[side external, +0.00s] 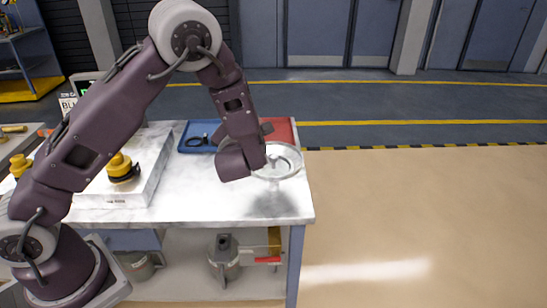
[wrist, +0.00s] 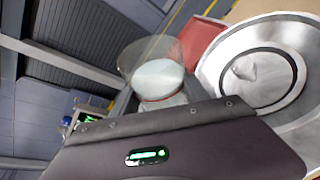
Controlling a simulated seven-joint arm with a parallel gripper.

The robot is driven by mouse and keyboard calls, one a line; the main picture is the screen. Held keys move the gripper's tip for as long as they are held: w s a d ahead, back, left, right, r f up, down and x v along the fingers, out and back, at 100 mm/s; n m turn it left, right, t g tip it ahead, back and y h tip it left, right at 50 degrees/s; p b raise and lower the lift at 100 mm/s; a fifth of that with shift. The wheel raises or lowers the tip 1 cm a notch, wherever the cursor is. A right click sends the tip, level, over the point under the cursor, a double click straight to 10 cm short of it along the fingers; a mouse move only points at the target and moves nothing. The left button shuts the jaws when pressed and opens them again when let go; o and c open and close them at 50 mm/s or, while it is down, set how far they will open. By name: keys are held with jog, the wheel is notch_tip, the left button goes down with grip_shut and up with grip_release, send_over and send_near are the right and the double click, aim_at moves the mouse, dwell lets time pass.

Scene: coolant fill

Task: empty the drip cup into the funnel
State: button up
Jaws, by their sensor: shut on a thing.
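A clear cup (wrist: 152,62) with pale, milky liquid in it shows in the wrist view, just beyond the dark edge of my gripper (wrist: 165,105). My gripper is shut on the cup; its fingertips and the cup's lower part are mostly hidden. A wide grey funnel (wrist: 215,72) with a dark inner ring lies to the right of the cup in the wrist view, its mouth facing the camera. In the side view its round rim (side external: 300,160) shows at the table's right end, close beside my gripper (side external: 264,162). The cup cannot be clearly separated there.
A blue tray (side external: 184,148) with a dark item and a red mat or tray (side external: 284,129) lie behind my gripper. A pale box (side external: 150,175) with a yellow knob (side external: 120,164) stands left. The marble tabletop's (side external: 215,212) front is clear. A metal pot (side external: 224,262) sits below.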

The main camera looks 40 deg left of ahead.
jog(key=shift+d+f+m+y, duration=0.1)
jog(key=shift+f+m+y, duration=0.15)
jog(key=shift+m, duration=0.25)
dwell(0.4)
jog(key=shift+r+m+y, duration=0.35)
jog(key=shift+r+m, duration=0.2)
jog(key=shift+m, duration=0.05)
dwell(0.8)
jog(key=shift+w+f+m+y, duration=0.1)
jog(key=shift+f+m+y, duration=0.25)
jog(key=shift+m, duration=0.3)
jog(key=shift+f+m+y, duration=0.25)
jog(key=shift+m+y, duration=0.1)
jog(key=shift+m, duration=0.3)
dwell(1.3)
jog(key=shift+w+d+r+m+y, duration=0.4)
jog(key=shift+d+m, duration=0.2)
jog(key=shift+m, duration=0.2)
dwell(0.6)
jog(key=shift+d+r+m+t, duration=0.2)
jog(key=shift+r+m+t, duration=0.1)
jog(key=shift+r+m, duration=0.3)
dwell(0.8)
